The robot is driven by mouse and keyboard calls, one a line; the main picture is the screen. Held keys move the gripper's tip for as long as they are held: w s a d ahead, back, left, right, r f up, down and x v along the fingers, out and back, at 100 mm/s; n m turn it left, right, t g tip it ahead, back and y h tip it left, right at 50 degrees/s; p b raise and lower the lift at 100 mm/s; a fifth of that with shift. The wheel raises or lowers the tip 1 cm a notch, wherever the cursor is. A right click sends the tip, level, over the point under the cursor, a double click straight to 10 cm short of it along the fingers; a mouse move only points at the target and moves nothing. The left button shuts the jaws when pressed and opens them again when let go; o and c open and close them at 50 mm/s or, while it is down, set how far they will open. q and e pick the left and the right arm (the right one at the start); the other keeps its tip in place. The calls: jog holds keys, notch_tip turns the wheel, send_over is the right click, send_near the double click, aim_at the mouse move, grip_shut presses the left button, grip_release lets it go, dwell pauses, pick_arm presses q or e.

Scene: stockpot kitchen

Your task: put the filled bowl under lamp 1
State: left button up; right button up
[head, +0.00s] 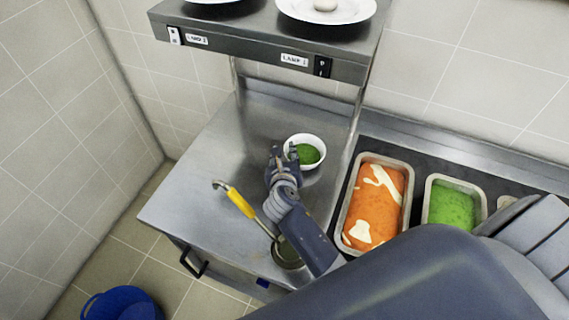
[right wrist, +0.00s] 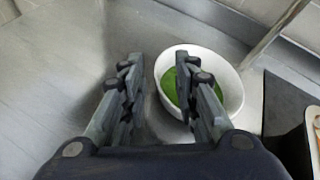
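A white bowl (head: 319,142) with green contents stands upright on the steel counter below the shelf. My right gripper (head: 283,152) is at the bowl's left side. In the right wrist view its fingers (right wrist: 165,85) are apart, with the near-left rim of the bowl (right wrist: 236,92) in the gap between them. The right finger overlaps the green contents in the picture; the left finger is outside the bowl. I cannot tell whether either finger touches it. Two lamp labels (head: 197,40) (head: 294,60) are on the shelf front (head: 245,52). My left gripper is not in view.
Plates (head: 325,8) stand on the shelf top. A yellow-handled ladle (head: 241,203) rests in a round pot (head: 287,256) near the counter's front. Trays of orange food (head: 348,222) and green food (head: 428,210) are at right. The left counter (head: 190,190) is clear. A blue bucket (head: 122,304) is on the floor.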

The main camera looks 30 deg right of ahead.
jog(key=v, duration=0.7)
jog(key=shift+s, duration=0.1)
dwell(0.4)
